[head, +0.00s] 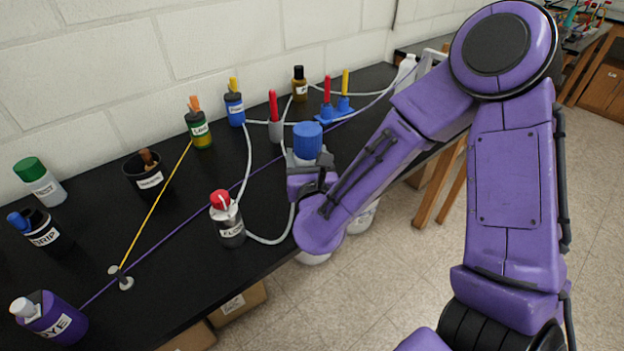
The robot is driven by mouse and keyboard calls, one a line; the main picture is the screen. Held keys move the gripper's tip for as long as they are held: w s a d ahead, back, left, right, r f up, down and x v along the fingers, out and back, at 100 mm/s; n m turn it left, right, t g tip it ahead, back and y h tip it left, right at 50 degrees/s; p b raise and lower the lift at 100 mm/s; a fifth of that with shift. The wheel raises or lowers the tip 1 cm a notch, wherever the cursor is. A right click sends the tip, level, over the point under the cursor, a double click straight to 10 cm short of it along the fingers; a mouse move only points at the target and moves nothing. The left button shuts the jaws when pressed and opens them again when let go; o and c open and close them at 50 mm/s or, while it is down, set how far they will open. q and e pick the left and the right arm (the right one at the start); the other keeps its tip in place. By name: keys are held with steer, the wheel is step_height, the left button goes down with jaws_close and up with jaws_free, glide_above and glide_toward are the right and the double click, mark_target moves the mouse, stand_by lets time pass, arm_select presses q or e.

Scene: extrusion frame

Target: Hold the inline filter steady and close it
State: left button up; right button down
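A pale vessel with a ribbed blue cap (307,136), which looks like the inline filter, stands near the front edge of the black bench. Its lower body is largely hidden behind my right gripper (314,168). The cap sits upright on top, and I cannot tell how tightly it is on. My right gripper's dark fingers are at the vessel's body, just below the cap. The wrist hides whether they are closed on it or only around it. My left gripper is not in view.
A bottle with a red cap (220,200) stands left of the gripper, with a pale hose running toward it.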

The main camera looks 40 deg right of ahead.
steer(key=d+f, duration=0.1)
steer(key=w+d+f, duration=0.1)
steer(key=f, duration=0.1)
steer(key=w+f, duration=0.1)
steer(key=shift+w+d+f, duration=0.2)
steer(key=shift+d+f, duration=0.05)
steer(key=shift+d, duration=0.15)
steer(key=shift+d+f, duration=0.1)
steer(key=shift+f, duration=0.05)
steer(key=f, duration=0.3)
steer(key=shift+w+d+f, duration=0.1)
steer(key=shift+w+f, duration=0.1)
steer(key=shift+w, duration=0.05)
steer(key=shift+s, duration=0.1)
steer(key=shift+f, duration=0.15)
steer(key=shift+c, duration=0.9)
jaws_free()
